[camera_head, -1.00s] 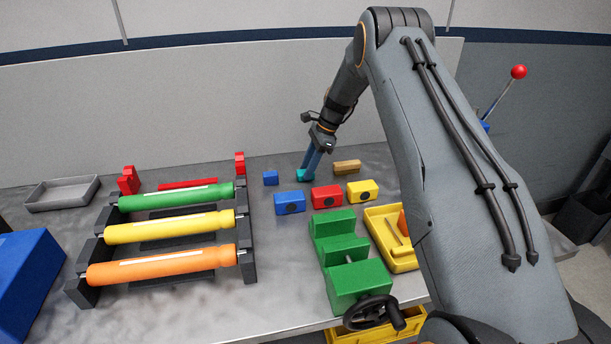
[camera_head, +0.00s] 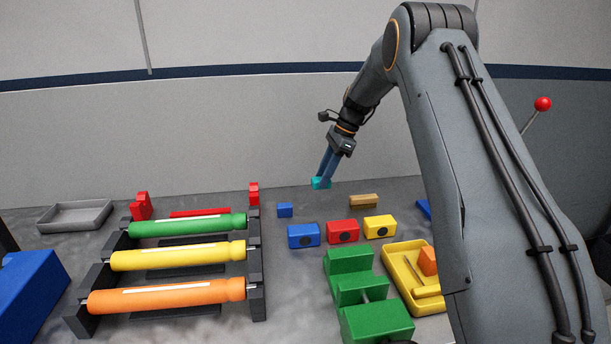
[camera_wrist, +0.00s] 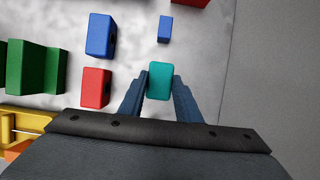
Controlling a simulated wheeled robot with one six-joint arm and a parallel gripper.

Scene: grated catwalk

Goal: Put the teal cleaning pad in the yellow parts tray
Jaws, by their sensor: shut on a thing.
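The teal cleaning pad (camera_head: 321,183) is held between the fingertips of my gripper (camera_head: 325,174), above the back of the grey bench. In the wrist view the teal pad (camera_wrist: 160,81) sits between the two blue fingers of my gripper (camera_wrist: 161,88). The yellow parts tray (camera_head: 395,271) lies on the bench at the right, to the right of the green vise-like block. An orange piece and a yellow piece are in the tray. My arm hides part of the tray's right side. A corner of the tray (camera_wrist: 30,119) shows in the wrist view.
Blue (camera_head: 303,236), red (camera_head: 342,232) and yellow (camera_head: 379,227) blocks stand in a row behind the green block (camera_head: 350,290). A small blue block (camera_head: 285,210) and a tan block (camera_head: 363,201) lie farther back. A rack of coloured rollers (camera_head: 180,257) fills the left.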

